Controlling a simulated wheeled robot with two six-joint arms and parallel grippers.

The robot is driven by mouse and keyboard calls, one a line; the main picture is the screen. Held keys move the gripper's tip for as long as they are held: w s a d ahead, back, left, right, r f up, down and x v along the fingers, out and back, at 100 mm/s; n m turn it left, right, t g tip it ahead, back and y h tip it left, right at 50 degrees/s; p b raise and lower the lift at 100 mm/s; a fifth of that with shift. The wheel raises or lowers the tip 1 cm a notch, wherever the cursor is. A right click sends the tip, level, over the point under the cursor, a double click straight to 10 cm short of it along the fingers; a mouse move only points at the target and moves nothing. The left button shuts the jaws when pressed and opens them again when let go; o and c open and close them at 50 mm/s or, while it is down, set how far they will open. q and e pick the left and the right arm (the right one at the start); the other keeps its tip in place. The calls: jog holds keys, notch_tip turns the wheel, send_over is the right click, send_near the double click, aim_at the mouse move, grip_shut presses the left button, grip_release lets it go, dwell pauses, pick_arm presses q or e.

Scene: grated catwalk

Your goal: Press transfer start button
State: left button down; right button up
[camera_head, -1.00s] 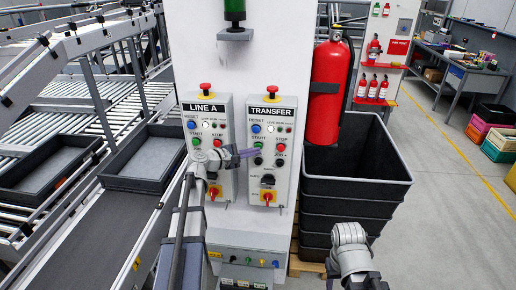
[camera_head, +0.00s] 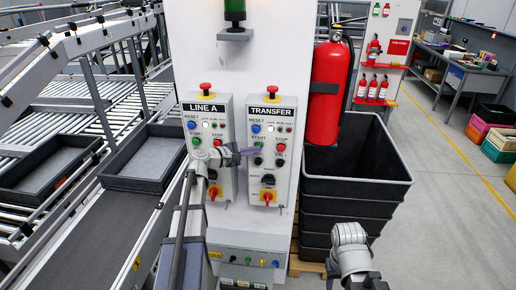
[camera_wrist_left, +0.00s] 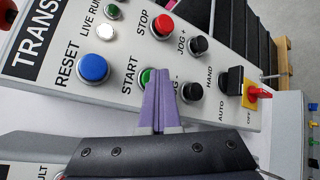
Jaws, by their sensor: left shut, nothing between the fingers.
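The TRANSFER panel (camera_head: 285,185) is a light grey box on the white column. Its green START button (camera_head: 258,144) sits below the blue RESET button (camera_head: 256,128) and left of the red STOP button (camera_head: 281,147). In the left wrist view the START button (camera_wrist_left: 146,76) is partly hidden by my left gripper (camera_wrist_left: 158,76), whose purple fingers are shut and empty. In the head view my left gripper (camera_head: 257,150) reaches across from the left, its tips just below the button. Whether the tips touch the panel I cannot tell. My right gripper is not in view; only part of that arm shows.
The LINE A panel (camera_head: 207,110) stands left, behind my left arm. A black JOG knob (camera_wrist_left: 192,91) lies close right of the fingertips in the wrist view.

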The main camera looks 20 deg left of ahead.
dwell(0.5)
pick_arm(q)
jog(key=shift+s+d, duration=0.25)
jog(key=shift+s, duration=0.85)
